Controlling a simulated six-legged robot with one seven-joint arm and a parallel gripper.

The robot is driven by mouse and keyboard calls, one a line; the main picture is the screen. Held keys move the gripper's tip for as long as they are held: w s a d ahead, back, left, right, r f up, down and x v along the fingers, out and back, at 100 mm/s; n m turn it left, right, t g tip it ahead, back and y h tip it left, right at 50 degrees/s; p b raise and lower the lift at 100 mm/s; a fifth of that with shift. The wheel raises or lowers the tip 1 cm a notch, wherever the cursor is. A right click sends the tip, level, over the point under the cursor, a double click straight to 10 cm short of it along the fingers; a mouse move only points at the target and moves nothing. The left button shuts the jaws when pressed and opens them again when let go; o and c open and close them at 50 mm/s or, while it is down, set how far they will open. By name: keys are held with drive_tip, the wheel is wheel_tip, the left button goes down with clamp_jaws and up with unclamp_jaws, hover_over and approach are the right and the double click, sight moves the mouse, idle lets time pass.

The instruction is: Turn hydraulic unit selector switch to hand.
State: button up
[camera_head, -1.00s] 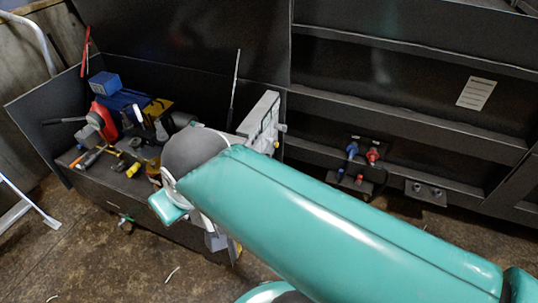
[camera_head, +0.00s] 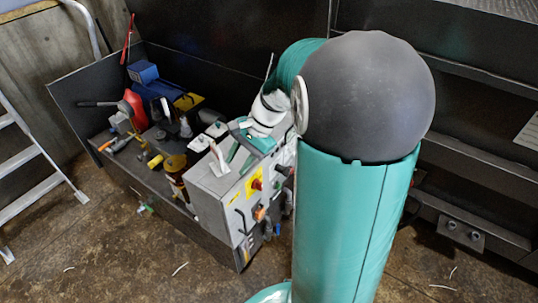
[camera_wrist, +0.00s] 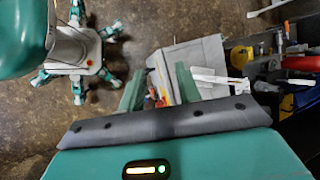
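A grey control box (camera_head: 218,190) stands at the near end of the tool bench in the head view. Its front face has a red knob on a yellow plate (camera_head: 256,184) and several smaller controls; I cannot tell which is the selector switch. In the wrist view the box (camera_wrist: 200,58) lies beyond my fingers. My gripper (camera_wrist: 160,86) has its two green fingers apart, with nothing held between them. A small red and orange control (camera_wrist: 153,97) shows near the left finger. In the head view my gripper (camera_head: 242,148) is over the box's top; my arm hides part of the box.
Tools and a blue box (camera_head: 143,72) crowd the bench (camera_head: 78,106) behind the control box. A ladder (camera_head: 35,165) leans at the left. Dark machine walls stand behind and to the right. The brown floor in front is mostly clear.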

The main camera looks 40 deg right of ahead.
drive_tip(key=w+d+f+m+t+y, duration=0.2)
drive_tip(key=w+d+f+m+y, duration=0.1)
drive_tip(key=d+f+m, duration=0.35)
drive_tip(key=m+t+h, duration=0.3)
drive_tip(key=m+t, duration=1)
drive_tip(key=m, duration=0.8)
approach(289, 173)
drive_tip(key=shift+n, duration=0.35)
drive_tip(key=x, duration=1.1)
drive_tip(key=shift+w+d+f, duration=0.1)
drive_tip(key=shift+f, duration=0.15)
drive_tip(key=c, duration=0.6)
